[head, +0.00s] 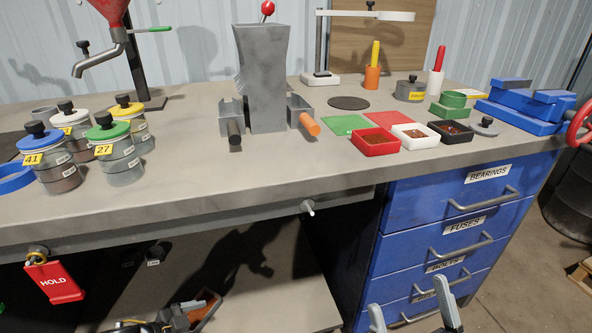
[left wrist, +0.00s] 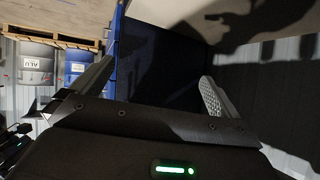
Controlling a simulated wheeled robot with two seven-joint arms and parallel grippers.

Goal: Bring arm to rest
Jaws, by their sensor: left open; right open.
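My right gripper (head: 412,312) shows at the bottom right of the head view. Its two grey fingers point up, apart, with nothing between them, in front of the blue drawers. My left gripper (left wrist: 156,72) shows in the left wrist view, its fingers spread wide with nothing between them. Beyond it are a dark area and a blue upright edge.
The grey workbench (head: 205,190) carries lidded jars, a grey machine (head: 262,80) and small trays. Blue drawers (head: 440,225) with protruding handles stand below right. A red HOLD tag (head: 54,283) hangs at the front left. Drums (left wrist: 35,65) stand at left in the left wrist view.

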